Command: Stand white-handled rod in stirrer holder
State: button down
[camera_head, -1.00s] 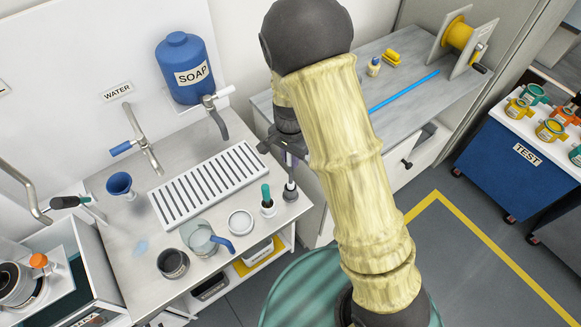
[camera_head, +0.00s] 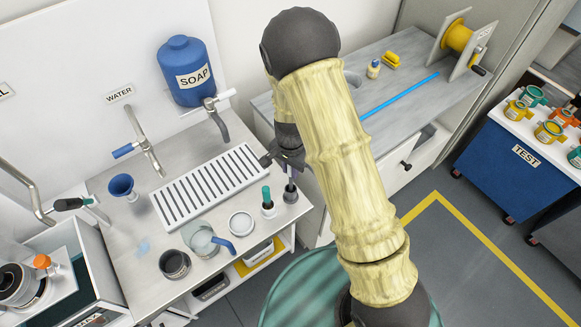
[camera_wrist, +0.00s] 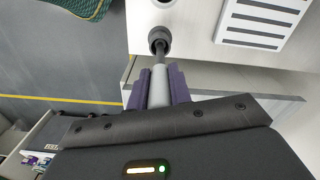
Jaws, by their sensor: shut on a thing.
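My gripper (camera_head: 289,172) is shut on the white-handled rod, above the front right corner of the steel counter. In the wrist view its purple fingers (camera_wrist: 158,84) are closed on both sides of the pale handle (camera_wrist: 159,88). A dark shaft runs from the handle to a round dark holder (camera_wrist: 157,36), apparently the stirrer holder. In the head view the dark holder (camera_head: 290,194) stands directly below the gripper. The shaft's tip is hidden, so I cannot tell how deep it sits.
A green-handled tool (camera_head: 267,197) stands in a small white holder just left. A white dish (camera_head: 241,223), a glass beaker (camera_head: 201,240) and a dark cup (camera_head: 174,264) are further left. The slotted drain rack (camera_head: 209,186) lies behind. The counter edge is close on the right.

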jog(key=shift+f, duration=0.25)
jog(key=c, duration=1.3)
grip_release()
notch_tip(320, 180, up, 18)
jog(key=b, duration=0.3)
jog(key=shift+s+f, duration=0.1)
jog(key=shift+f, duration=0.05)
jog(key=s+d+n+t, duration=0.1)
jog(key=s+d+n, duration=0.1)
jog(key=s+d, duration=0.2)
jog(key=s+d+f+n, duration=0.1)
jog(key=s+d+n, duration=0.2)
jog(key=s+d, duration=0.1)
jog(key=s+d+n+t, duration=0.1)
jog(key=s+d+n, duration=0.1)
jog(key=s+d, duration=0.2)
jog(key=shift+s+d+f+n+t, duration=0.1)
jog(key=shift+d+f+n+t, duration=0.05)
jog(key=shift+d, duration=0.25)
jog(key=shift+d+f+n+t, duration=0.1)
jog(key=shift+d+n+t, duration=0.05)
jog(key=shift+d, duration=0.25)
